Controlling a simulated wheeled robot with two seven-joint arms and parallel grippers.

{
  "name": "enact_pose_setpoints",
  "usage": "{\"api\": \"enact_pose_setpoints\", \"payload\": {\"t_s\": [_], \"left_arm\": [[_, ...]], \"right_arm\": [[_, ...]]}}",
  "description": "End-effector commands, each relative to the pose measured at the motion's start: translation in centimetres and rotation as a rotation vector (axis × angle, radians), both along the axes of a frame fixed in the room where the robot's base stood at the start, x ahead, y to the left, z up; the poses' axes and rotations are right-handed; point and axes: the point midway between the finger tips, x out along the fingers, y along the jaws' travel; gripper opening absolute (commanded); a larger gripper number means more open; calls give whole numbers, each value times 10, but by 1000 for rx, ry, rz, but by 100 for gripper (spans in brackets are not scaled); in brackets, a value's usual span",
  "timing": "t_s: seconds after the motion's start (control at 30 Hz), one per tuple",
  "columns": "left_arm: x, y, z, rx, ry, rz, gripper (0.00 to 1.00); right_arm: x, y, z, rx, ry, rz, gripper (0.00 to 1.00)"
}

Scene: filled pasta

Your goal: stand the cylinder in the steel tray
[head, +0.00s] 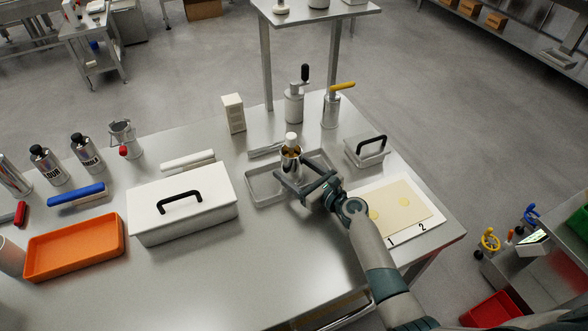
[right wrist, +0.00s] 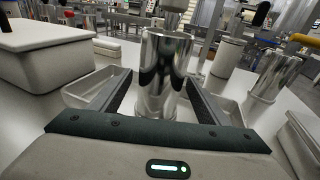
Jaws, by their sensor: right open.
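The shiny steel cylinder (head: 291,160) with a white knob on top stands upright within the outline of the shallow steel tray (head: 262,200). My right gripper (head: 303,177) is open at the tray, with its fingers on either side of the cylinder. In the right wrist view the cylinder (right wrist: 163,70) rises between the two open fingers (right wrist: 156,92), with a gap visible at each side. The tray (right wrist: 226,108) shows beyond the fingers on both sides. The cylinder's foot is partly hidden by my gripper. My left gripper is not in view.
Two crank-handled metal canisters (head: 294,108) (head: 331,110) stand behind the tray. A lidded steel box (head: 367,151) and a numbered board (head: 405,212) are to the right. A large white lidded box (head: 183,203) is left; an orange tray (head: 75,245) lies farther left. The front table middle is clear.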

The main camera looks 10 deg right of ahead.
Motion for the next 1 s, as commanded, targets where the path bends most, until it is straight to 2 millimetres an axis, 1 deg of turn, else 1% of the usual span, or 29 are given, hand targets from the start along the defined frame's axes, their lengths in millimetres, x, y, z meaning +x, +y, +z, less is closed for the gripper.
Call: {"api": "enact_pose_setpoints", "payload": {"t_s": [0.13, 0.27, 0.37, 0.7, 0.8, 1.0], "left_arm": [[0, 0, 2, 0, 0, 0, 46], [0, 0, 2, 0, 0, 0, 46], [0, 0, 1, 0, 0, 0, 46], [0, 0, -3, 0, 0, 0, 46], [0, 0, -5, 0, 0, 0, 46], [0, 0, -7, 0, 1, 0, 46]], "right_arm": [[-1, -1, 3, -1, 0, 0, 70], [-11, -7, 2, -1, 0, -1, 70], [-22, -13, 3, -3, 1, -1, 70], [-74, -42, 9, -2, 0, -1, 70], [-86, -49, 10, -1, 0, -1, 70], [-101, -58, 13, -1, 0, 0, 70]]}}
